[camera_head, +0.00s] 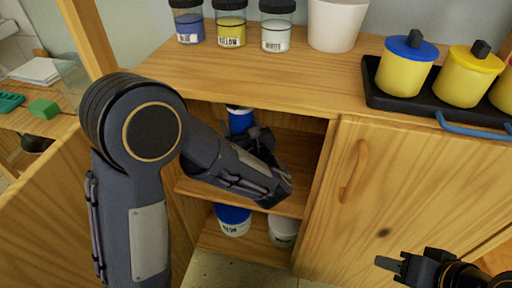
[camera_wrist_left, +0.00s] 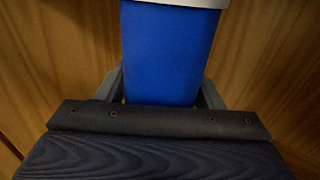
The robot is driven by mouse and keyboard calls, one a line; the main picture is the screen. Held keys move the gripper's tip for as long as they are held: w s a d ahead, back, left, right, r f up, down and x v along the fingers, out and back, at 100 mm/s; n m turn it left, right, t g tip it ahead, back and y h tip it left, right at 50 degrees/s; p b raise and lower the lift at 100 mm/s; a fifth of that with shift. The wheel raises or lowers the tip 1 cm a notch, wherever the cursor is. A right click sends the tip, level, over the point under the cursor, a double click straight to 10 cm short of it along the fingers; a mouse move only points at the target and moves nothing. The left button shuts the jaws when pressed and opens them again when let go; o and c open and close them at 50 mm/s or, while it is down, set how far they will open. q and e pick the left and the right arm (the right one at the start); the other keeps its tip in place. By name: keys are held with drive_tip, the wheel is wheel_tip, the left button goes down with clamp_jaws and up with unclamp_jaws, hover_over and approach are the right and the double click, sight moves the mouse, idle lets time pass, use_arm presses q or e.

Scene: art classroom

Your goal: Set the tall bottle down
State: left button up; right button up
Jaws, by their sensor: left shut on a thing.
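The tall bottle (camera_head: 240,121) is blue and stands upright inside the open cabinet compartment, above the middle shelf. My left gripper (camera_head: 257,138) reaches into the compartment and is shut around it. In the left wrist view the blue bottle (camera_wrist_left: 168,52) sits between the two fingers, with a pale band at its top. The bottle's base is hidden behind my gripper and arm, so I cannot tell whether it touches the shelf (camera_head: 290,200). My right gripper (camera_head: 388,272) is at the lower right, its fingers apart and empty, in front of the closed cabinet door.
Blue, yellow and white paint jars (camera_head: 231,24) and a white pot (camera_head: 335,24) stand on the cabinet top (camera_head: 290,72). A black tray (camera_head: 376,98) there holds yellow pots. The compartment's right wall is close to my left arm.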

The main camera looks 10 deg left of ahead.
use_arm(q)
wheel_tip(320, 180, down, 6)
drive_tip(key=b, duration=0.2)
drive_tip(key=shift+f+b, duration=0.25)
drive_tip(key=shift+b, duration=0.15)
drive_tip(key=shift+f, duration=0.1)
drive_tip(key=shift+f, duration=0.15)
drive_tip(key=o, duration=1.4)
drive_tip(key=shift+o, duration=0.2)
